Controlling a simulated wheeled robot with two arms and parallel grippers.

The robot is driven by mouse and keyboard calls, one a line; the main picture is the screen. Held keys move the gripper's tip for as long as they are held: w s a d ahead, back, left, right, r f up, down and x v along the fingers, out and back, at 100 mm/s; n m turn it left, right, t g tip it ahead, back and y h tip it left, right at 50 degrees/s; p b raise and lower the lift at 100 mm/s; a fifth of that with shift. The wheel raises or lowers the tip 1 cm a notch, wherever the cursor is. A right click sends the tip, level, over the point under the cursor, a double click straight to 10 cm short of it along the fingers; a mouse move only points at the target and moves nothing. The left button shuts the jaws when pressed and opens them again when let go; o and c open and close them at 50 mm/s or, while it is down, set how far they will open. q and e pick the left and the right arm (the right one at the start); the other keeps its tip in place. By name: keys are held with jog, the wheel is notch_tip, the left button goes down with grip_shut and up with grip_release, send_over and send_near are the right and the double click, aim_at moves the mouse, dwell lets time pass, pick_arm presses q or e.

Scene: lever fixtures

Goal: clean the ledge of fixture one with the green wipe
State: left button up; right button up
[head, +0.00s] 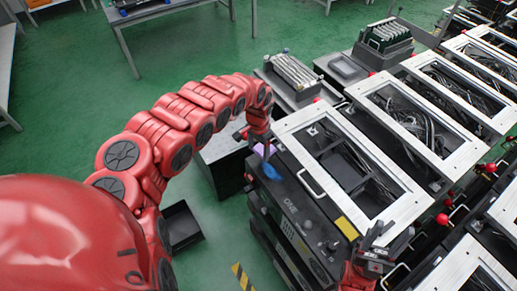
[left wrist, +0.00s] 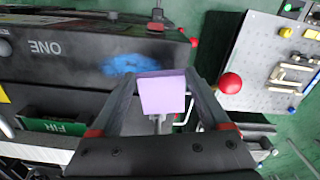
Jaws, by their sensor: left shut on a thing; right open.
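Fixture one, marked ONE (head: 291,204), has a black ledge along its near side with a smeared blue patch (head: 271,172) on it. The blue patch also shows in the left wrist view (left wrist: 130,64). My left gripper (head: 262,142) is shut on a lilac, flat-faced piece (left wrist: 162,95), over the ledge's far end beside the blue patch. I cannot tell whether the piece touches the ledge. No green wipe shows; the held piece looks lilac. My right gripper (head: 372,252) is open near the fixture's near right corner.
A white-framed lid with a handle (head: 311,183) covers the fixture's top. A red ball knob (left wrist: 230,83) is close to my left gripper. A metal plate with toggles (left wrist: 283,60) lies beyond it. A black open bin (head: 181,226) is on the floor. More fixtures stand to the right.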

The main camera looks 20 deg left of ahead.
pick_arm(q)
jog(key=shift+r+t+h+p, duration=0.35)
jog(key=shift+t+p, duration=0.45)
jog(key=shift+p, duration=2.15)
jog(key=shift+f, duration=0.1)
jog(key=shift+f, duration=0.1)
